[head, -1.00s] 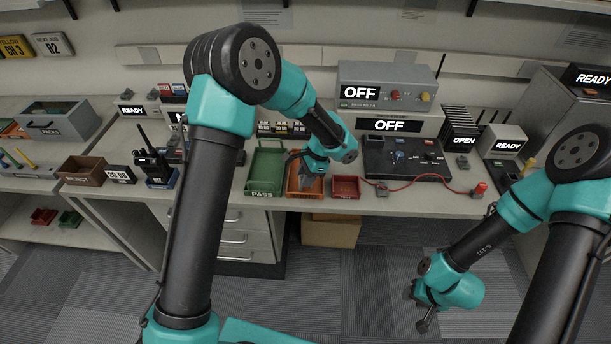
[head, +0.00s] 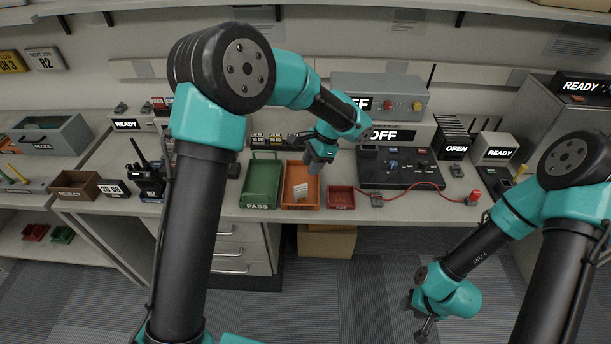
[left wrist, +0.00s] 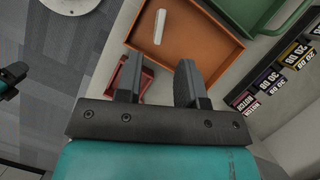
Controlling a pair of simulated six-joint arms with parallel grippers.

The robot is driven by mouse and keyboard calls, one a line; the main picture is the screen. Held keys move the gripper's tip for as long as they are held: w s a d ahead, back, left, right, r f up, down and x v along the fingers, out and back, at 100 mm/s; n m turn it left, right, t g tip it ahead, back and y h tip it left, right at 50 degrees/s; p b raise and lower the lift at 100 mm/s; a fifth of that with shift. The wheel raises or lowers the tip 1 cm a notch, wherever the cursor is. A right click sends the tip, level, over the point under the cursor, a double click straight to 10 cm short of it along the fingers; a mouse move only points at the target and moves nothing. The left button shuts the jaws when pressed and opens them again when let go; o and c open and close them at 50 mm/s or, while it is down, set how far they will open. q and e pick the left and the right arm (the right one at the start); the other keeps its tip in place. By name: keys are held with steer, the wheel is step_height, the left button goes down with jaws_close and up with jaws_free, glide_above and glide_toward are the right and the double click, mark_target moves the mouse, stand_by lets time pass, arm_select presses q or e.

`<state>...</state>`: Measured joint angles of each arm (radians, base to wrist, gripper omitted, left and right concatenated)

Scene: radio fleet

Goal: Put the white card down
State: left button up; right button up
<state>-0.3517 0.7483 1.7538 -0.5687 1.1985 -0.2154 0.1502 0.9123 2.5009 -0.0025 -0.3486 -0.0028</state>
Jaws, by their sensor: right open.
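The white card (head: 301,190) lies in the orange tray (head: 287,203) on the bench, and also shows as a small pale strip in the left wrist view (left wrist: 159,27). My left gripper (head: 314,168) is above the right back part of the orange tray, clear of the card. In the left wrist view its two fingers (left wrist: 160,64) stand apart with nothing between them. My right gripper (head: 425,327) hangs low in front of the bench, over the floor, open and away from the trays.
A green PASS tray (head: 262,155) stands left of the orange tray and a small red tray (head: 341,198) stands right of it. A red cable (head: 420,184) runs across the bench by the black panel (head: 405,176). The front floor is clear.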

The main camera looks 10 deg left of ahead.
arm_select(q)
steer(key=shift+v, duration=1.2)
